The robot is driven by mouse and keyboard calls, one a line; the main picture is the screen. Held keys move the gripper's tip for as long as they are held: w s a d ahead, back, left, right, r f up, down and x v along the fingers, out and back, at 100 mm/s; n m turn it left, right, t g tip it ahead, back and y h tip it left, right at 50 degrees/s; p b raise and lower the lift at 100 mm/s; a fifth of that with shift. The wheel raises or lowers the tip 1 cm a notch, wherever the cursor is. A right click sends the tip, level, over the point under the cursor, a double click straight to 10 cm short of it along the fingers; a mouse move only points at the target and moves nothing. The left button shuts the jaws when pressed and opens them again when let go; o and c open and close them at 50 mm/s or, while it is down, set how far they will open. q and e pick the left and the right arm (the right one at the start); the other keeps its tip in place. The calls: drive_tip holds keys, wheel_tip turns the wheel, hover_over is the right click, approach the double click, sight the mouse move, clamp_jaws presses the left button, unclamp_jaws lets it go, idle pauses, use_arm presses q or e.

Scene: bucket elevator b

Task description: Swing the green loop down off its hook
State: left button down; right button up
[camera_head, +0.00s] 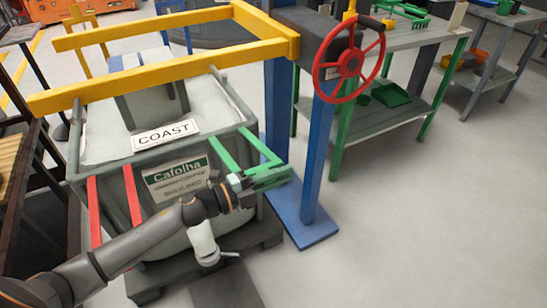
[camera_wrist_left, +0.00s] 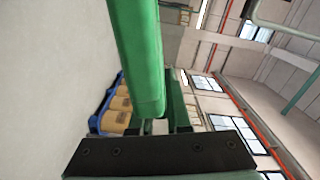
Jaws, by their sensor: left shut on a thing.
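My left gripper (camera_head: 264,179) is shut on the loop's lower right part. In the left wrist view the green loop bar (camera_wrist_left: 137,55) comes down close in front of the gripper's dark plate. I cannot make out the loop's hook. The fingers and loop are both green and partly merge in the head view. My right gripper is not in view.
A yellow frame (camera_head: 170,35) spans above the bag. A blue post (camera_head: 318,165) with a red handwheel (camera_head: 349,58) stands just right of my gripper. A red loop (camera_head: 133,195) hangs at the bag's left. Floor at the right is clear.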

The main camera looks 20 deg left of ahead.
use_arm(q)
wheel_tip(320, 180, down, 9)
drive_tip(key=m+b, duration=0.1)
drive_tip(key=b, duration=0.4)
drive_tip(key=shift+s+d+m, duration=0.3)
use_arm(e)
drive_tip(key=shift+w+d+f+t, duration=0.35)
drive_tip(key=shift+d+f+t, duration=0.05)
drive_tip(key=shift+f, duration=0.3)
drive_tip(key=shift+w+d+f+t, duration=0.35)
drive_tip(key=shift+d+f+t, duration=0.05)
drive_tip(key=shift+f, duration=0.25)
use_arm(q)
drive_tip(key=c, duration=0.9)
unclamp_jaws()
drive_tip(key=shift+s, duration=0.1)
